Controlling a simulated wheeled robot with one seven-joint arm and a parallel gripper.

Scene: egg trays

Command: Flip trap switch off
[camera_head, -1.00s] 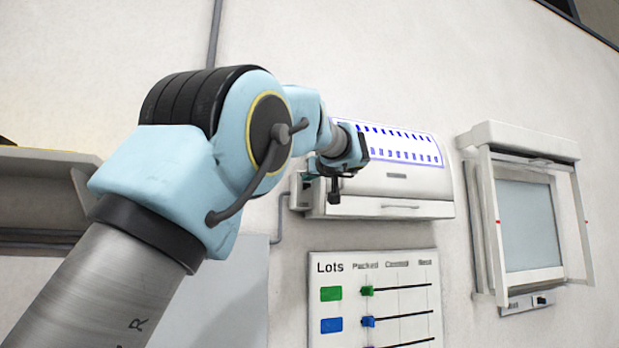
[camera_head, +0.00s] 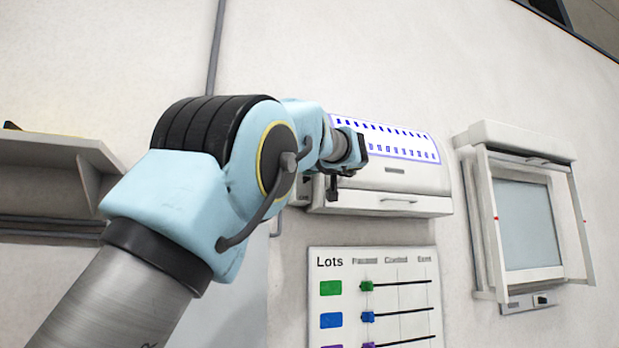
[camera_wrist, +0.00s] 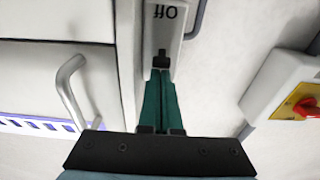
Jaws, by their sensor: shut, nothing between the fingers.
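In the wrist view a small black switch (camera_wrist: 162,60) sits on a narrow light plate with an upside-down "Off" label (camera_wrist: 165,12) beyond it. The plate is on the side of a white cabinet (camera_wrist: 70,20). My gripper (camera_wrist: 162,72) has its teal fingers together and empty, with the tips at the switch. The tips overlap the switch's near edge, and I cannot tell whether they touch. In the head view my arm hides the switch and most of the fingers beside the white cabinet (camera_head: 430,178).
The cabinet's handle (camera_wrist: 68,90) sticks out left of my fingers in the wrist view. A yellow box with a red knob (camera_wrist: 308,108) is at the right. In the head view a Lots board (camera_head: 340,262) hangs below and a framed window (camera_head: 525,225) is at the right.

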